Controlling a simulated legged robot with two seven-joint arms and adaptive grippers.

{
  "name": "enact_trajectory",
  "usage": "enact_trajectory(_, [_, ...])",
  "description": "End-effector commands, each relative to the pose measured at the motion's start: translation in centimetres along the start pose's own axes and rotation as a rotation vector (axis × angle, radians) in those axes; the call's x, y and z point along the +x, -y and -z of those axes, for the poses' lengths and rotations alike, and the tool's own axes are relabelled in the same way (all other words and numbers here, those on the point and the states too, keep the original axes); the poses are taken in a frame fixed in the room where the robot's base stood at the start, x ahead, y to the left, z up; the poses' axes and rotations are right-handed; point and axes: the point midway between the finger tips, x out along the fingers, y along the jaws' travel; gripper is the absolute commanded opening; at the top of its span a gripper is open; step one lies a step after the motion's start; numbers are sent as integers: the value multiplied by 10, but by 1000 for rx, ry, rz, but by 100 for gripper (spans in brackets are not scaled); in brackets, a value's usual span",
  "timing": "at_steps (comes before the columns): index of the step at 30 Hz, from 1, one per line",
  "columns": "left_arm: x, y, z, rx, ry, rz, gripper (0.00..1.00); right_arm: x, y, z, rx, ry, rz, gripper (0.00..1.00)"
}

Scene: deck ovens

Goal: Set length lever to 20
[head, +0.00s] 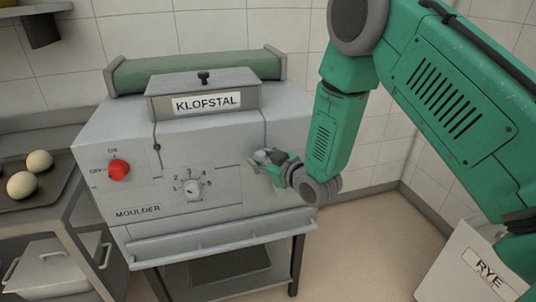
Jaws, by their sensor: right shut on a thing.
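The grey moulder (225,215), labelled KLOFSTAL and MOULDER, stands in the middle of the head view. My right gripper (262,158) is at the right part of its front face, shut on a lever there. The gripper hides most of that lever, and no scale mark of 20 can be read beside it. A thin slot line runs down the panel above the gripper. My left gripper is not in view.
A red on/off switch (119,171) and a numbered dial (193,188) are on the moulder's front. Dough balls (22,186) lie on a tray at left. A RYE bin (463,265) stands at lower right.

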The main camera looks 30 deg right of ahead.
Motion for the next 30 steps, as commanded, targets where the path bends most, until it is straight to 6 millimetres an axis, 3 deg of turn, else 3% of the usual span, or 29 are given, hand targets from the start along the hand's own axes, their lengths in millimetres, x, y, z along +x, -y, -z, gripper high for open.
enact_trajectory(6, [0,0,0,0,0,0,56,3,11,-3,-54,29,3,0])
enact_trajectory(20, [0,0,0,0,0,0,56,4,13,-4,-68,38,4,0])
enact_trajectory(21, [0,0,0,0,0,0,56,4,13,-4,-68,38,4,39])
enact_trajectory(22, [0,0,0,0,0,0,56,4,13,-4,-68,38,4,50])
enact_trajectory(23, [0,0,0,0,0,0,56,4,13,-4,-68,38,4,54])
enact_trajectory(30, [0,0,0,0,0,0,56,4,11,-2,-67,34,0,54])
